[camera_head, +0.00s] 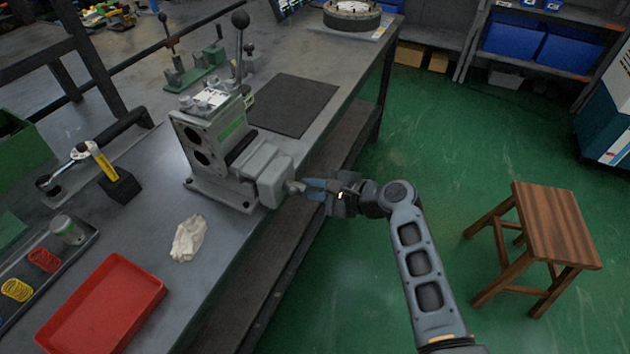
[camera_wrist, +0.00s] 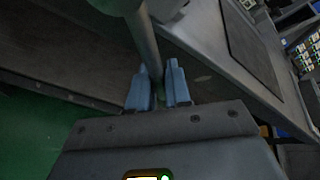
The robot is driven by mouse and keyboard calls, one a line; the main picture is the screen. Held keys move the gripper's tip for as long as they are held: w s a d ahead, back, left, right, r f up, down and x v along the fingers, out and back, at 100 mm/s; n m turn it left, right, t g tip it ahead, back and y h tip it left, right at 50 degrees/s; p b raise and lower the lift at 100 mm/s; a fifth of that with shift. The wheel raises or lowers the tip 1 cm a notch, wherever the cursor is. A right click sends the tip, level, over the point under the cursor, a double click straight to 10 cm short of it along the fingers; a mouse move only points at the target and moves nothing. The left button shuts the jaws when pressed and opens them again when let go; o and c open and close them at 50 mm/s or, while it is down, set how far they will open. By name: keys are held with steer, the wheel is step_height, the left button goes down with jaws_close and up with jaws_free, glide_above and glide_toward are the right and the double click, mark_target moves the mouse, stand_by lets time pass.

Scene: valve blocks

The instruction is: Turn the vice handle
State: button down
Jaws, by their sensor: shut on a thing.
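A grey vice (camera_head: 265,172) is fixed at the front edge of the workbench, with its screw end facing my arm. A grey valve block (camera_head: 212,135) with round bores stands at its jaws. My gripper (camera_head: 308,189) is at the screw end, over the bench's front edge. In the wrist view the vice handle (camera_wrist: 143,42) is a grey round bar running down from the top to between the blue fingers. My gripper (camera_wrist: 157,88) is shut on the handle near its end. In the head view the fingers mostly hide the handle.
The workbench (camera_head: 150,262) holds a red tray (camera_head: 105,305), a white rag (camera_head: 188,238), a yellow-handled tool (camera_head: 102,160) and a dark mat (camera_head: 292,104). A lever (camera_head: 239,50) rises behind the block. A wooden stool (camera_head: 557,225) stands right of my arm on open green floor.

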steer(key=s+a+f+m+g+y+p, duration=0.1)
steer(key=s+a+f+m+g+p, duration=0.1)
steer(key=s+m+g+p, duration=0.2)
steer(key=shift+s+f+m+y, duration=0.35)
steer(key=shift+s+m, duration=0.35)
steer(key=shift+s, duration=0.2)
steer(key=c, duration=1.2)
jaws_free()
steer(key=shift+o, duration=0.3)
steer(key=p+v, duration=0.1)
steer(key=v, duration=0.6)
steer(key=shift+d+r, duration=0.2)
steer(key=shift+d, duration=0.15)
steer(key=shift+s, duration=0.1)
